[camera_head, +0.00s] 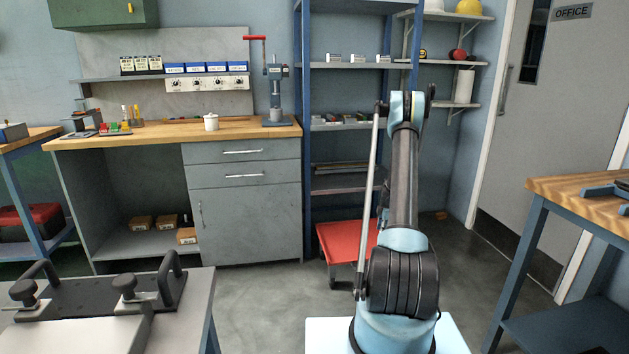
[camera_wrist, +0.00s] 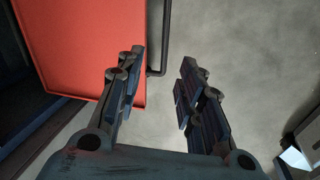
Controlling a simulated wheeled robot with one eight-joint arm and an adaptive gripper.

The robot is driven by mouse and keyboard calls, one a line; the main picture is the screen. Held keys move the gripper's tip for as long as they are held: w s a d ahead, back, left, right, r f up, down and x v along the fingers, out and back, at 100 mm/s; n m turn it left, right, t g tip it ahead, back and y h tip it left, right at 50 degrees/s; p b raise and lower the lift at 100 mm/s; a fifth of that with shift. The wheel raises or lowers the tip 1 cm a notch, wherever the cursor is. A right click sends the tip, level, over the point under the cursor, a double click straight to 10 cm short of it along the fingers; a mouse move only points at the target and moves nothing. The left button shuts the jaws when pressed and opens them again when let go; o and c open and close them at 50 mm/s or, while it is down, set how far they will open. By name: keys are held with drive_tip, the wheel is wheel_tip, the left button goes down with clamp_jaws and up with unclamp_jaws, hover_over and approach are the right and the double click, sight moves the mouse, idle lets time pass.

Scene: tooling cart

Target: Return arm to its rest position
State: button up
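My arm rises straight up from its light blue base in the head view, with a grey upper link reaching an elbow near the tall shelf. The gripper itself is hidden in the head view. In the wrist view my gripper (camera_wrist: 160,85) points down with its two fingers apart and nothing between them. Below the fingers is bare grey floor, with the red cart top (camera_wrist: 85,45) under and beside the left finger. The red cart (camera_head: 345,240) also shows in the head view, behind my arm.
A workbench with a wooden top (camera_head: 160,134) stands at the back left. A blue shelf rack (camera_head: 346,65) stands behind my arm. A grey table with a fixture (camera_head: 185,322) is at the front left, and a wooden-topped table (camera_head: 570,190) at the right. Floor between them is clear.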

drive_tip(key=s+a+r+m, duration=0.35)
drive_tip(key=s+r, duration=0.35)
drive_tip(key=r, duration=0.6)
drive_tip(key=s+a+r+m, duration=0.3)
drive_tip(key=s+a+r, duration=0.3)
drive_tip(key=r, duration=0.7)
drive_tip(key=s+a+r+m, duration=0.2)
drive_tip(key=s+r, duration=0.2)
drive_tip(key=s, duration=0.5)
drive_tip(key=s+a+r+m, duration=0.2)
drive_tip(key=s+r, duration=0.2)
drive_tip(key=s, duration=0.5)
drive_tip(key=s+a+f+m, duration=0.2)
drive_tip(key=s+m, duration=0.1)
drive_tip(key=s, duration=1)
drive_tip(key=s+a+f+m, duration=0.2)
drive_tip(key=s+f+m, duration=0.1)
drive_tip(key=s, duration=1)
drive_tip(key=shift+f+m, duration=0.25)
drive_tip(key=shift+m, duration=0.3)
